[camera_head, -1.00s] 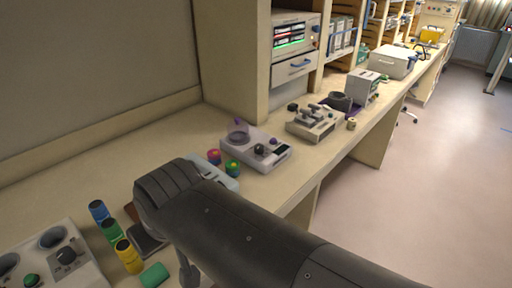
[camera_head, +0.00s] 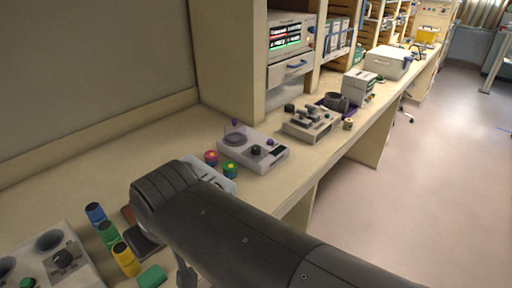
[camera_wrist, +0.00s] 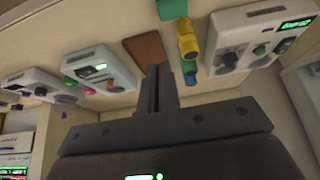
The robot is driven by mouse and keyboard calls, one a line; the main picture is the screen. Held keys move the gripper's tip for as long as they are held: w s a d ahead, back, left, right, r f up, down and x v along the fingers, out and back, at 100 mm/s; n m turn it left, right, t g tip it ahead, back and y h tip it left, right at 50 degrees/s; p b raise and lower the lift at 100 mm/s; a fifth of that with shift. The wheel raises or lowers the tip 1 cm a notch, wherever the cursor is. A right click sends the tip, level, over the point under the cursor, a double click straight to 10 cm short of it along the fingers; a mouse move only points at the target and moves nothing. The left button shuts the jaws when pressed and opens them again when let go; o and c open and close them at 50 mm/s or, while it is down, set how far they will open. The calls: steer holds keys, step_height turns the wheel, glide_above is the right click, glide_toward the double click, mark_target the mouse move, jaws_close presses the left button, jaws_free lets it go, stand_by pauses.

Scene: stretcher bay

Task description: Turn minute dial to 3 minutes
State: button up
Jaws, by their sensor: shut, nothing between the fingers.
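No dial is readably marked in minutes, so I cannot tell which one is the minute dial. A white device (camera_head: 225,155) in the head view carries a black knob (camera_head: 256,151). My gripper (camera_wrist: 158,72) is shut and empty, apart from every knob.
Blue, green and yellow cylinders (camera_head: 125,259) and a green block (camera_head: 151,276) lie near my arm. Two coloured round pieces (camera_head: 211,158) stand by the white device. A brown pad (camera_wrist: 145,49) lies beyond my fingers. More instruments (camera_head: 312,123) line the bench; the floor at right is clear.

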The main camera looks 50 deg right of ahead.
steer(key=shift+o, duration=0.8)
steer(key=shift+w+d+r, duration=0.1)
steer(key=shift+w+r, duration=0.05)
steer(key=o, duration=0.9)
steer(key=w+d+r+m+g+h, duration=0.1)
steer(key=w+d+r+m, duration=0.3)
steer(key=w+d, duration=0.4)
steer(key=w+r+g, duration=0.1)
steer(key=w, duration=0.2)
steer(key=shift+d+m+h, duration=0.25)
steer(key=shift+m+h, duration=0.05)
steer(key=shift+h, duration=0.1)
steer(key=shift+o, duration=0.3)
steer(key=w+d+m+g, duration=0.1)
steer(key=w+d+m, duration=0.2)
steer(key=w+d, duration=0.4)
steer(key=d, duration=0.3)
steer(key=shift+w+d+m+g, duration=0.15)
steer(key=shift+d+m+g, duration=0.15)
steer(key=shift+d+g, duration=0.1)
steer(key=m+g+y, duration=0.1)
steer(key=m+y, duration=0.1)
steer(key=m, duration=0.6)
glide_toward(256, 147)
steer(key=f, duration=0.9)
steer(key=shift+w+a, duration=0.1)
steer(key=shift+w, duration=0.15)
steer(key=c, duration=1)
